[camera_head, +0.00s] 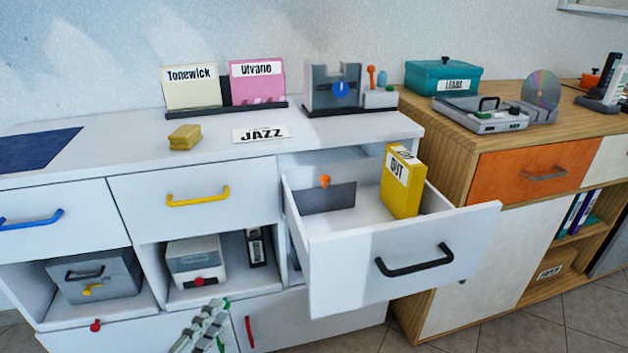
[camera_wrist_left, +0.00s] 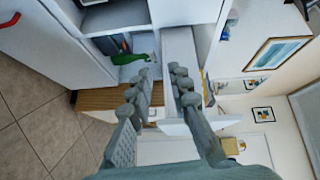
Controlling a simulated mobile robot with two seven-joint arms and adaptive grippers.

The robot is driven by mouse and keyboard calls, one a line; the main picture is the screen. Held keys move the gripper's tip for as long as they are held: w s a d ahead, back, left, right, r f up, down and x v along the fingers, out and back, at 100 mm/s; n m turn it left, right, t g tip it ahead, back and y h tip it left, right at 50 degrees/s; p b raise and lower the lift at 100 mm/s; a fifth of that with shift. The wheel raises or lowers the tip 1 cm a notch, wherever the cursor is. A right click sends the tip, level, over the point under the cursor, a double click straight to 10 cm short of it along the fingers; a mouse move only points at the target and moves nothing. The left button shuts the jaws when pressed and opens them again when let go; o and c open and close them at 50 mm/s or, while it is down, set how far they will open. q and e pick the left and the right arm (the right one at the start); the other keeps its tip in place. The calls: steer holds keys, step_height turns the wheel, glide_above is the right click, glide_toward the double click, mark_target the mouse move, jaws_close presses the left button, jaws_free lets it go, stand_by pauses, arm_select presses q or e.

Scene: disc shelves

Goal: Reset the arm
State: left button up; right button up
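My left gripper (camera_head: 212,312) shows at the bottom of the head view, low in front of the white cabinet. In the left wrist view its two grey fingers (camera_wrist_left: 161,75) stand apart with nothing between them, so it is open and empty. The rest of my left arm is out of the head view. My right gripper is in neither view.
A white drawer (camera_head: 400,262) with a black handle is pulled out, with a yellow box (camera_head: 403,182) inside. The white cabinet top (camera_head: 110,150) holds several items. A wooden cabinet (camera_head: 455,150) stands to the right. Tiled floor (camera_wrist_left: 45,140) shows.

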arm_select(q)
steer(key=s+a+f+n+g+y+p, duration=0.1)
steer(key=s+a+f+n+g+y, duration=0.1)
steer(key=a+f+n+g+y, duration=0.8)
steer(key=s+f+n+g+h, duration=0.2)
steer(key=s+f+n+g, duration=0.1)
steer(key=s+f+n, duration=0.6)
step_height(320, 180, down, 4)
steer(key=shift+s+a+r+h+p, duration=0.2)
steer(key=shift+s+h+p, duration=0.15)
steer(key=shift+s, duration=0.5)
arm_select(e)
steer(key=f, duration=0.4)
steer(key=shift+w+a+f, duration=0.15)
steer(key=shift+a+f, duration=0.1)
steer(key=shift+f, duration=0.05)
